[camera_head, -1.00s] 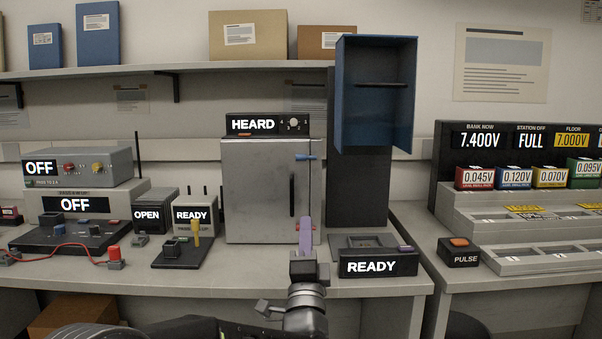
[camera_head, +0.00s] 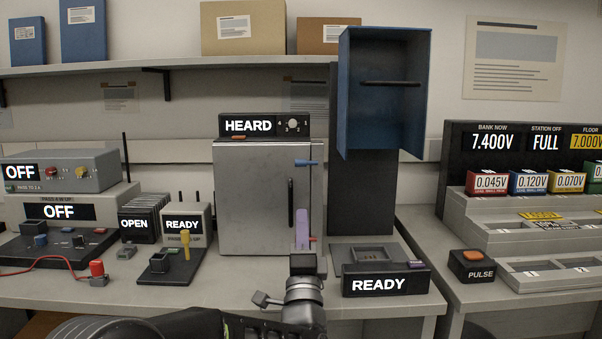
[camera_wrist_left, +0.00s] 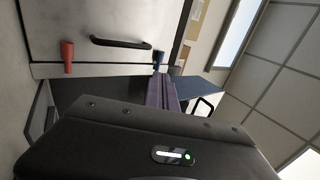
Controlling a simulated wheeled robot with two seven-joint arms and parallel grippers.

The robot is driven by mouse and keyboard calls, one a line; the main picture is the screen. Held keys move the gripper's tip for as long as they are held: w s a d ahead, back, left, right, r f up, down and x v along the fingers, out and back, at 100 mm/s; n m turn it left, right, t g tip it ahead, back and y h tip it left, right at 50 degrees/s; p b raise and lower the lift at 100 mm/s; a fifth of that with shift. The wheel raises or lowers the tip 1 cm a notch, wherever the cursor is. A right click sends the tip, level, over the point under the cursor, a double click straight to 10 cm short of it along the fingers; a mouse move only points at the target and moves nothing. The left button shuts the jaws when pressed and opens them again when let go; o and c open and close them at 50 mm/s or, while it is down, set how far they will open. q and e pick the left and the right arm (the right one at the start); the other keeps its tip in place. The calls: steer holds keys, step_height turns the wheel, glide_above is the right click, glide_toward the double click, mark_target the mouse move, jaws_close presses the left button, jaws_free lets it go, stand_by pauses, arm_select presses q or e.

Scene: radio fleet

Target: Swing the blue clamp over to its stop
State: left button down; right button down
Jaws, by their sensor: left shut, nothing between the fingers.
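The blue clamp (camera_head: 307,162) is a small lever at the upper right edge of the grey metal box's door (camera_head: 255,200). In the head view it lies about level and points right. It also shows in the left wrist view (camera_wrist_left: 158,59), just past my fingertips. My left gripper (camera_head: 302,212) has purple fingers, shut and empty, in front of the box's lower right part, below the blue clamp. In the left wrist view the fingers (camera_wrist_left: 162,90) point toward the blue clamp; I cannot tell whether they touch it. My right gripper is not in view.
A red clamp (camera_head: 313,239) sits at the door's lower right, beside my left fingers. The door has a black handle (camera_head: 291,203). An open blue box (camera_head: 384,110) on a dark column stands close on the right. A READY panel (camera_head: 386,281) is in front of it.

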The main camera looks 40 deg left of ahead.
mark_target(301, 166)
arm_select(q)
steer(key=p+x, duration=0.2)
steer(key=x, duration=1.1)
